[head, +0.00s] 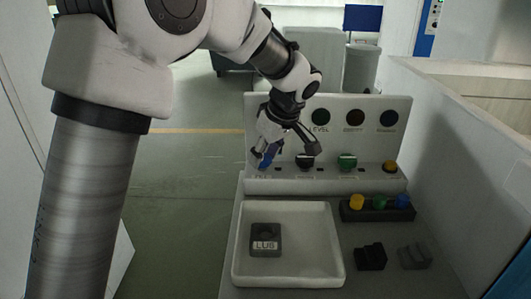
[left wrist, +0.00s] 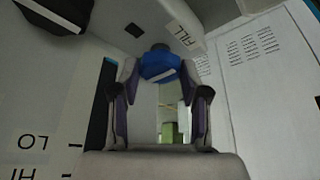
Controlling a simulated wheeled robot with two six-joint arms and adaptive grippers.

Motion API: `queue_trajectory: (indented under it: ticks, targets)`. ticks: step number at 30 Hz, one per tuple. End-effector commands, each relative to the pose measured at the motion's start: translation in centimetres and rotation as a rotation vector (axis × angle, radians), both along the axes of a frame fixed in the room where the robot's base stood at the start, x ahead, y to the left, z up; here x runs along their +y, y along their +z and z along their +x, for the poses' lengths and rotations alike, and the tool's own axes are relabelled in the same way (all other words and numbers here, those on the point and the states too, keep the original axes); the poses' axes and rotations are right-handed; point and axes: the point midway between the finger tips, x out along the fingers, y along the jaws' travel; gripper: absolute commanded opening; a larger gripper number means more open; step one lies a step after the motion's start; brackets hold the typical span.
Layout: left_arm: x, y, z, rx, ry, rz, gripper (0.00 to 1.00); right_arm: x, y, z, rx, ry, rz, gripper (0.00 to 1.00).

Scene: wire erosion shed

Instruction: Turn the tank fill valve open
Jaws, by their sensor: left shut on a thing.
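The tank fill valve is a blue knob (head: 267,160) at the left end of the white panel's lower ledge. In the left wrist view the blue knob (left wrist: 160,64) carries a white line, slightly tilted, and sits between my fingertips beside a partly legible label ending in "LL" (left wrist: 183,34). My left gripper (head: 264,154) reaches down to the panel from above and is shut on the knob; the left wrist view shows its fingers (left wrist: 160,72) on either side. The gripper partly hides the knob in the head view. My right gripper is not in view.
The white panel (head: 283,110) has dark round dials, one marked LEVEL (head: 320,116). In front are a white tray (head: 238,250) holding a block marked LUB (head: 265,232), and a dark rack (head: 375,214).

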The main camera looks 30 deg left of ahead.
Motion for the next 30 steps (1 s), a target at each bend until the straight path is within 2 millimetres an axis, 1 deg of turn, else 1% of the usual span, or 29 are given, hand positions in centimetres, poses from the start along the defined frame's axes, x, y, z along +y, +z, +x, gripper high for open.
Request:
queue_trajectory:
  ticks: [9, 10, 11, 19, 22, 23, 26, 30]
  targets:
    - [0.1, 0.2, 0.1, -0.005, -0.001, 0.002, 0.10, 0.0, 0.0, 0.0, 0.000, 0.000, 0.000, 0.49]
    - [0.1, 0.2, 0.1, -0.005, -0.001, 0.002, 0.49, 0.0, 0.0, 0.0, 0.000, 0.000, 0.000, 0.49]
    - [0.1, 0.2, 0.1, -0.004, -0.002, 0.003, 0.56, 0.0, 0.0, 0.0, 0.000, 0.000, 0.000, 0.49]
    - [0.0, 0.1, 0.0, -0.001, 0.000, 0.001, 0.56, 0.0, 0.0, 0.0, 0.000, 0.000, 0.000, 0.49]
    - [-0.2, 0.6, 0.0, -0.002, -0.001, 0.002, 0.56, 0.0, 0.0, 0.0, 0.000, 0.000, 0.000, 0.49]
    - [-0.3, 0.9, 0.0, -0.003, -0.001, 0.001, 0.56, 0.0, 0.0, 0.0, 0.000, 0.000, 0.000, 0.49]
    - [-0.9, 2.7, -0.1, -0.006, 0.000, 0.002, 0.56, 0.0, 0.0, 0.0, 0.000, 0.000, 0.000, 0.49]
    - [-2.3, 6.0, -0.4, -0.007, -0.001, 0.003, 0.56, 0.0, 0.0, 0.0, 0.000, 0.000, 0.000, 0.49]
